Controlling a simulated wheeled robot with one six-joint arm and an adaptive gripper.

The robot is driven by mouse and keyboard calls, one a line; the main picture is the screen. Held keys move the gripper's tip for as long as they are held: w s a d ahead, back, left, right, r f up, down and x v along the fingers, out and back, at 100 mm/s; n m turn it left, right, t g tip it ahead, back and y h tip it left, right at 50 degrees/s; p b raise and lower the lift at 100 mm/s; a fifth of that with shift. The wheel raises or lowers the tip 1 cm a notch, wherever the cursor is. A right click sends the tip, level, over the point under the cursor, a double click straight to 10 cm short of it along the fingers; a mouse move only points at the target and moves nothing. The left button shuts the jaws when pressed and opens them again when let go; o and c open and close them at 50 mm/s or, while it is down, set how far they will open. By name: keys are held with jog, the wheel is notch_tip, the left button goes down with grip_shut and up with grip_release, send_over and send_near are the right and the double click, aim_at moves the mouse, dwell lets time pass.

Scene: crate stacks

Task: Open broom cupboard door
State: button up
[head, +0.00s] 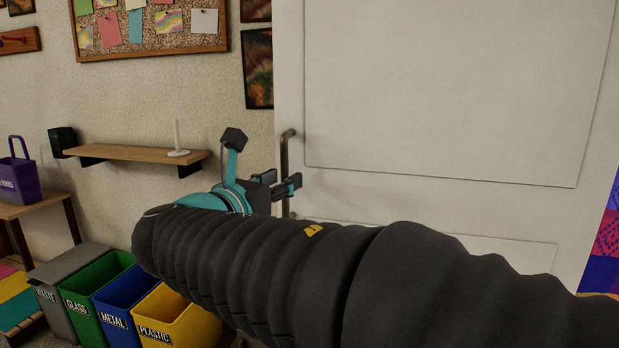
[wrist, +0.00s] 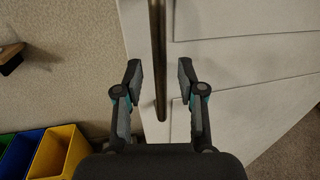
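The white cupboard door (head: 440,85) fills the right side of the head view and looks shut. Its dark vertical bar handle (head: 285,155) is near the door's left edge. My gripper (head: 293,186) is at the handle's height, close to it. In the wrist view my gripper (wrist: 159,75) is open, with a finger on each side of the handle (wrist: 158,60). A gap shows between the handle and each finger. The handle's lower end shows between and just below the fingertips. My arm hides the lower part of the door in the head view.
Grey, green, blue and yellow bins (head: 180,322) stand on the floor at lower left. A wooden shelf (head: 135,153) with a white candle is on the wall left of the door. A purple basket (head: 18,178) sits on a table at far left. Bare floor (wrist: 285,150) shows at lower right.

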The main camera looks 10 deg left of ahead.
jog(key=shift+x, duration=0.95)
grip_shut()
